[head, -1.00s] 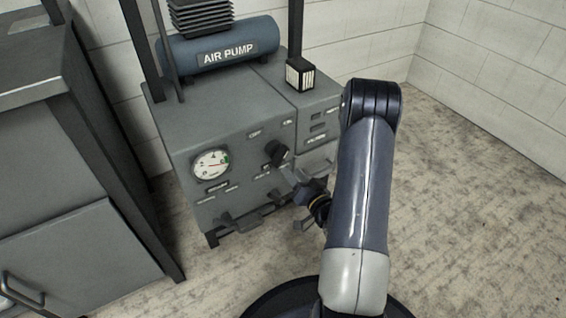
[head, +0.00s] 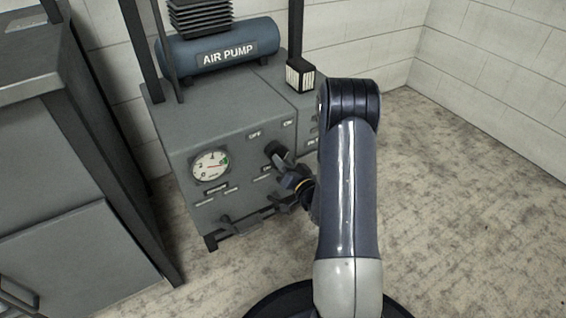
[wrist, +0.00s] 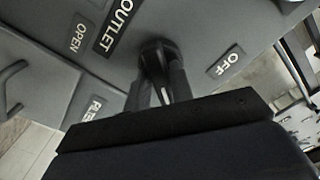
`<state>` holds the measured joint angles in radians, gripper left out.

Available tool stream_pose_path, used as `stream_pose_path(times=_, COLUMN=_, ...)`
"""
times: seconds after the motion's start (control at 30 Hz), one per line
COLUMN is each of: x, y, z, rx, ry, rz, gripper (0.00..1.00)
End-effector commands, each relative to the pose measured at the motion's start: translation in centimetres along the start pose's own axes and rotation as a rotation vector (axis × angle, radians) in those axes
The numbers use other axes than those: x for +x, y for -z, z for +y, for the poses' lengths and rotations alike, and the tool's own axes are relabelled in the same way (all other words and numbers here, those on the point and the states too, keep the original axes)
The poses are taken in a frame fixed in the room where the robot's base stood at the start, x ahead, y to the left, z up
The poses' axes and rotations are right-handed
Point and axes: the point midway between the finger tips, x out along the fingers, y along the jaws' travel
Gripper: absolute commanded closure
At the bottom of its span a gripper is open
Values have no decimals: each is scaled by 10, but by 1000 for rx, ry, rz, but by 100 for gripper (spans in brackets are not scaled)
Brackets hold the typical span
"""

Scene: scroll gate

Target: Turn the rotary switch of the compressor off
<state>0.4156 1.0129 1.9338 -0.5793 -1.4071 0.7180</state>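The compressor (head: 225,135) is a grey cabinet under a blue tank marked AIR PUMP. Its black rotary switch (head: 277,150) is on the front panel, below the OFF label (head: 255,134) and the ON label (head: 288,124). My gripper (head: 283,168) is at the switch, coming from the lower right. In the wrist view the dark switch (wrist: 158,58) is at my two fingertips, with one finger on each side and a narrow gap between them. The OFF label (wrist: 226,61) is right of it. I cannot tell whether the fingers press on the switch; the ON label is not visible there.
A round gauge (head: 210,165) is left of the switch. Valve handles (head: 232,222) stick out low on the panel. In the wrist view the OUTLET label (wrist: 117,24) is left of the switch. A grey cabinet (head: 75,250) stands at left. Floor at right is clear.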

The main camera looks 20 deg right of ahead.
Motion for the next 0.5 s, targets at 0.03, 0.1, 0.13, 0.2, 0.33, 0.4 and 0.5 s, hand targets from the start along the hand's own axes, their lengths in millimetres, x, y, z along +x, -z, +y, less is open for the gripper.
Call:
stream_pose_path(times=0.03, x=0, y=0, z=0, rx=0, ry=0, rz=0, gripper=82)
stream_pose_path(times=0.1, x=0, y=0, z=0, rx=0, ry=0, rz=0, gripper=88)
stream_pose_path(times=0.13, x=0, y=0, z=0, rx=0, ry=0, rz=0, gripper=90)
stream_pose_path(times=0.2, x=0, y=0, z=0, rx=0, ry=0, rz=0, gripper=96)
stream_pose_path(times=0.33, x=0, y=0, z=0, rx=0, ry=0, rz=0, gripper=100)
stream_pose_path(times=0.4, x=0, y=0, z=0, rx=-1, ry=0, rz=0, gripper=100)
stream_pose_path(times=0.5, x=0, y=0, z=0, rx=-11, ry=0, rz=0, gripper=100)
